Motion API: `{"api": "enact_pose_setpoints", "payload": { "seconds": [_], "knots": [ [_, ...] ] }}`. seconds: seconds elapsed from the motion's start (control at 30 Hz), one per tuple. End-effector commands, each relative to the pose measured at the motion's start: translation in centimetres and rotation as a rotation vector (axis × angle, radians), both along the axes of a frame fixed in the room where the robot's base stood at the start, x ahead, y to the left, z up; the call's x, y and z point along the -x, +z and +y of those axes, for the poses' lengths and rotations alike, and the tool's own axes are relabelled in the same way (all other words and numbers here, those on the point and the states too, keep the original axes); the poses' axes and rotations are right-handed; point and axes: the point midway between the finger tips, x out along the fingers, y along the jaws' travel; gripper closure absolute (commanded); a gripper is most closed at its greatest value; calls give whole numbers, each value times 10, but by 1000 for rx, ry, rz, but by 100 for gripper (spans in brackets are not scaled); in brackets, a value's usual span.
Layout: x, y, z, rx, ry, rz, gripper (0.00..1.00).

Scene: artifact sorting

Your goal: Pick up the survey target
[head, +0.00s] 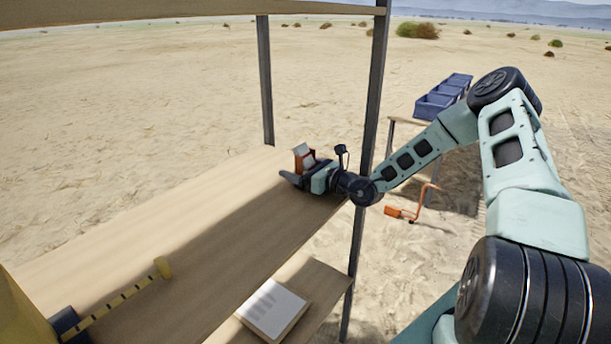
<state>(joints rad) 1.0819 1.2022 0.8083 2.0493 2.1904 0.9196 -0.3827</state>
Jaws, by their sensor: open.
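A small orange block with a white or grey face (303,153) stands upright near the far edge of the wooden table; it appears to be the survey target, though its markings are too small to read. My gripper (291,177) is low over the tabletop, pointing left, right at this block. Its jaws are open. The block's lower part is hidden behind the near finger, and I cannot tell whether the block is between the fingers or touching them.
A yellow-and-black striped rod (117,297) lies on the near left of the table (110,235). A dark post (368,130) stands close to my arm. A white sheet (272,308) lies on a lower shelf. Blue crates (436,105) stand on another table behind. The tabletop's middle is clear.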

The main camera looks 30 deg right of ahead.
Motion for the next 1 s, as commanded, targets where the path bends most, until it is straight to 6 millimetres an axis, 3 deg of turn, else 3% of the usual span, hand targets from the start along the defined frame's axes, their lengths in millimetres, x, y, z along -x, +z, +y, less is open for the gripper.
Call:
{"api": "enact_pose_setpoints", "payload": {
  "seconds": [0.07, 0.1, 0.3, 0.67, 0.87, 1.0],
  "knots": [
    [0, 0, 0, 0, 0, 0, 13],
    [0, 0, 0, 0, 0, 0, 18],
    [1, 0, 0, 0, 0, 0, 70],
    [0, 5, 0, 1, 1, -1, 70],
    [1, 27, 0, 4, 1, -3, 70],
    [1, 53, 0, 5, 1, -4, 70]
  ]
}}
